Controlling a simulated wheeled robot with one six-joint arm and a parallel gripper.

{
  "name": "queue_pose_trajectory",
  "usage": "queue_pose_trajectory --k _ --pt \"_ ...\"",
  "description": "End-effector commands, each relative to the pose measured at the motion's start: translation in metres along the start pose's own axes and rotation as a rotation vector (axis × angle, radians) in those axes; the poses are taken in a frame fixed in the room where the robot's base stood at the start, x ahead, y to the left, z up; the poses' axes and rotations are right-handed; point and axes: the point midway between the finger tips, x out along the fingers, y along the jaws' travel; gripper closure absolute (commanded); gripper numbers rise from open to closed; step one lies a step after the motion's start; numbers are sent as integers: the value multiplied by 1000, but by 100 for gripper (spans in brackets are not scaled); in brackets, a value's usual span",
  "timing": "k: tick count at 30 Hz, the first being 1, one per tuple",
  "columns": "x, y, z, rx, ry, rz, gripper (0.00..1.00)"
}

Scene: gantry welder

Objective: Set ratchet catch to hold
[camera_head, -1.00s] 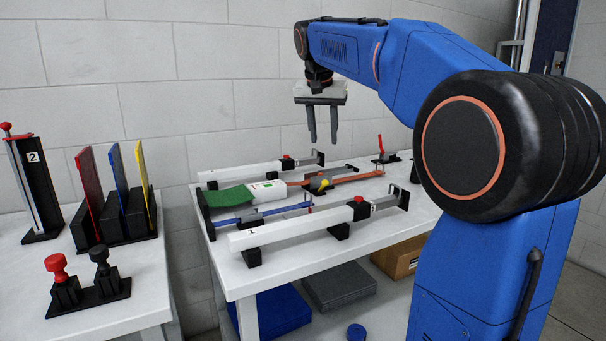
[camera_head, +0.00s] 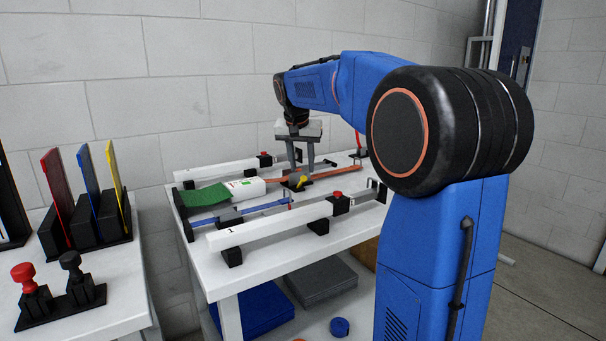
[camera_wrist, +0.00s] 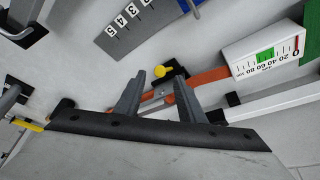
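The ratchet catch appears to be the small yellow-tipped lever (camera_head: 301,181) on a dark block (camera_head: 290,184) along the orange bar (camera_head: 345,172). In the wrist view its round yellow knob (camera_wrist: 160,71) shows near the fingertips, with the orange bar (camera_wrist: 208,77) running behind the fingers. My gripper (camera_head: 302,171) points down just above the block. In the wrist view my gripper (camera_wrist: 158,80) is open, fingers apart, with nothing clearly held. Whether a finger touches the lever, I cannot tell. The fingers hide part of the block.
A white gauge box (camera_head: 246,187) joins the orange bar to a green strip (camera_head: 207,195). A blue bar (camera_head: 255,209) lies nearer. White rails (camera_head: 270,226) with red-topped black clamps flank the bars. A side table at left holds coloured plates (camera_head: 88,195) and knobs.

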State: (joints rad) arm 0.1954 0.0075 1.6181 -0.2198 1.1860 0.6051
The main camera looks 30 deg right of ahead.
Motion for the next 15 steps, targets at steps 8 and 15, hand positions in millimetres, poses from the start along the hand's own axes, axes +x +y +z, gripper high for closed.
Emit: queue_pose_trajectory --k 8,15 --pt "34 0 0 -1 -1 1 64" --pt "41 0 0 0 0 0 64"
